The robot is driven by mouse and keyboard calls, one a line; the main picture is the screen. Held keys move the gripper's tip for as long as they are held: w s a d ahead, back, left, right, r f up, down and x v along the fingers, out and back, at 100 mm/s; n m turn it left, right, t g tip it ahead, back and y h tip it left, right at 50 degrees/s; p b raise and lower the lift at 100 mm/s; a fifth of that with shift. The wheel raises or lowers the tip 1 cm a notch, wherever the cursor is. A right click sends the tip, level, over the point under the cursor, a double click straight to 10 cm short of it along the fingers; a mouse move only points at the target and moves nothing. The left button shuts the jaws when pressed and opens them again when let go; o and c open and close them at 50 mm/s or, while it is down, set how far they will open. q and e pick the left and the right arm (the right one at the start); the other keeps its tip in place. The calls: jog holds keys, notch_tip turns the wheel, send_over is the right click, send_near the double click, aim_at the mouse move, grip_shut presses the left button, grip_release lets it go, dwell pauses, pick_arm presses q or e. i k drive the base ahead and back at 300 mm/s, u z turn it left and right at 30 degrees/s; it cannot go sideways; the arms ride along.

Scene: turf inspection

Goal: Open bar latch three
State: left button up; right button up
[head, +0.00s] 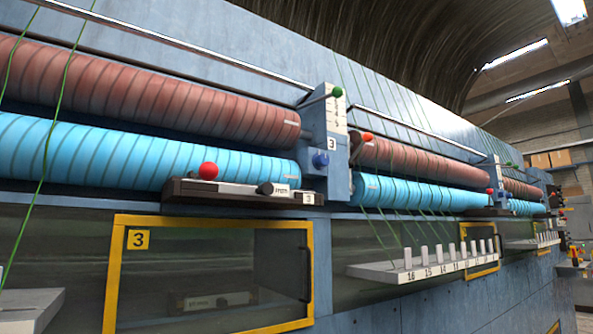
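A dark bar unit (240,190) with a pale top strip sits in front of the blue roller, above the yellow-framed window. A white tag reading 3 (308,198) is at its right end. A red ball knob (208,171) stands on its left part, and a black knob (265,188) sits right of the middle. I cannot tell from this view which part is the latch or whether it is open. Neither of my grippers shows in the head view.
Red-brown (140,95) and blue rollers (120,156) run along the machine. A post (324,130) bears a green-balled lever (337,92) and a blue knob (320,160). A yellow-framed window (118,280) marked 3 is below. A white shelf (375,271) with numbered pegs juts out right.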

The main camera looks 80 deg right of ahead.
aim_at(209, 170)
jog(key=z, duration=2)
jog(key=k, duration=0.5)
jog(key=u, duration=0.5)
jog(key=i, duration=0.6)
